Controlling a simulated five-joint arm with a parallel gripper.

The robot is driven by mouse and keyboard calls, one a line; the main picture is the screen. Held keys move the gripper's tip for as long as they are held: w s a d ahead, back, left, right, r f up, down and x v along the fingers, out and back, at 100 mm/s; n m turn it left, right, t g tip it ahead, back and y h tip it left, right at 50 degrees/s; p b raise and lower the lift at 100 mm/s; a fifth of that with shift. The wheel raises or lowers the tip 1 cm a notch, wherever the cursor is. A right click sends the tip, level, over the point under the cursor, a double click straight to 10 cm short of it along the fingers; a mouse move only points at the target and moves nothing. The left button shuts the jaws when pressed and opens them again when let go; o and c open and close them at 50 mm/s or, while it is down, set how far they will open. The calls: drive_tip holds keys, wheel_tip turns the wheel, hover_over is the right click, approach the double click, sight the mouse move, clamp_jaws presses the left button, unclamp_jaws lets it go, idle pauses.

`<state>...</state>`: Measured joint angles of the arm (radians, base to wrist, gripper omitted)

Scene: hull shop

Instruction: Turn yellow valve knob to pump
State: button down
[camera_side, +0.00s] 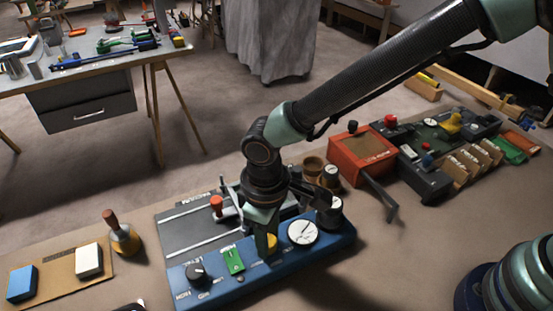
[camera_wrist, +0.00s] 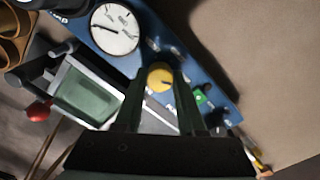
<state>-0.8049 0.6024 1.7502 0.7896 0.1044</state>
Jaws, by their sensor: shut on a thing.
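The yellow valve knob (camera_side: 271,243) sits on the blue panel (camera_side: 330,240), between the green switch (camera_side: 233,260) and the round white gauge (camera_side: 302,232). My gripper (camera_side: 266,250) points down over the panel and is shut on the yellow knob. In the wrist view the yellow knob (camera_wrist: 160,77) lies between my two fingertips (camera_wrist: 158,85), with a short dark line on its top. The finger partly hides the knob in the side view. The labels around the knob are too small or too covered to read.
A black knob (camera_side: 197,273) is at the panel's left end. A red-topped lever (camera_side: 217,204) rises behind the panel. A red box (camera_side: 362,154) and brown cups (camera_side: 313,168) stand behind to the right.

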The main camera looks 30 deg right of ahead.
drive_tip(key=shift+m, duration=0.3)
idle(0.4)
drive_tip(key=c, duration=0.5)
unclamp_jaws()
wheel_tip(320, 180, up, 12)
drive_tip(key=shift+r, duration=0.1)
